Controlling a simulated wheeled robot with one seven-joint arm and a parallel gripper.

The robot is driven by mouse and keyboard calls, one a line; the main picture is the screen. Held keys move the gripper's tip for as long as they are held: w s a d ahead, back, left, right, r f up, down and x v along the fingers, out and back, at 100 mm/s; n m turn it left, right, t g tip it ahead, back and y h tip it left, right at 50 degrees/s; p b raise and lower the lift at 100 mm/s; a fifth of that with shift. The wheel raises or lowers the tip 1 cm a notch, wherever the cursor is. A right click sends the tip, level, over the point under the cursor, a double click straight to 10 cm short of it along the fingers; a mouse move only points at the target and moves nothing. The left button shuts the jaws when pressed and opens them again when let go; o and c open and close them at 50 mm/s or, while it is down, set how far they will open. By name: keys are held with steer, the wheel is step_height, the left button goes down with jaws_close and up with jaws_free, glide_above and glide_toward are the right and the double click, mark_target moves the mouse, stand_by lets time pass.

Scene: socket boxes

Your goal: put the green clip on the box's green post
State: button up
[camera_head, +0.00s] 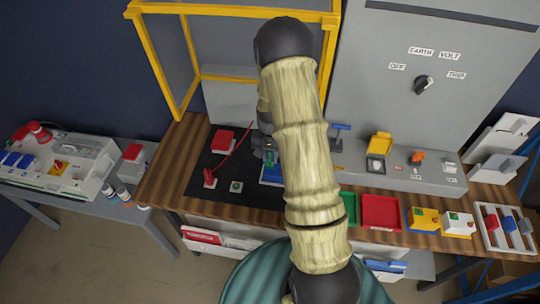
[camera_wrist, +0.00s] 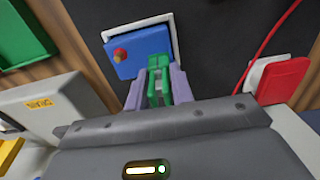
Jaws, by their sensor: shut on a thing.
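My gripper (camera_wrist: 158,92) is shut on the green clip (camera_wrist: 159,80); the clip stands upright between its pale purple fingers. In the head view the clip (camera_head: 269,156) shows as a small green patch beside my dark gripper (camera_head: 268,150). The blue box (camera_wrist: 140,42), in a white frame, lies just beyond the clip in the wrist view. A red post (camera_wrist: 121,55) stands on it, left of the clip. I cannot make out a green post, nor whether the clip touches the box. My arm hides much of the blue box (camera_head: 270,178) in the head view.
A red-topped white block (camera_wrist: 282,80) and a red cable (camera_wrist: 268,45) lie right of the box in the wrist view. Green (camera_head: 348,208) and red (camera_head: 381,212) trays stand right of the dark mat (camera_head: 255,195). A grey switch panel (camera_head: 440,80) rises behind.

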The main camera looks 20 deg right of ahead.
steer(key=shift+f, duration=0.1)
steer(key=shift+f, duration=0.15)
stand_by(0.3)
steer(key=o, duration=1)
step_height(320, 180, up, 17)
steer(key=shift+r+b, duration=0.2)
steer(key=shift+b, duration=1.05)
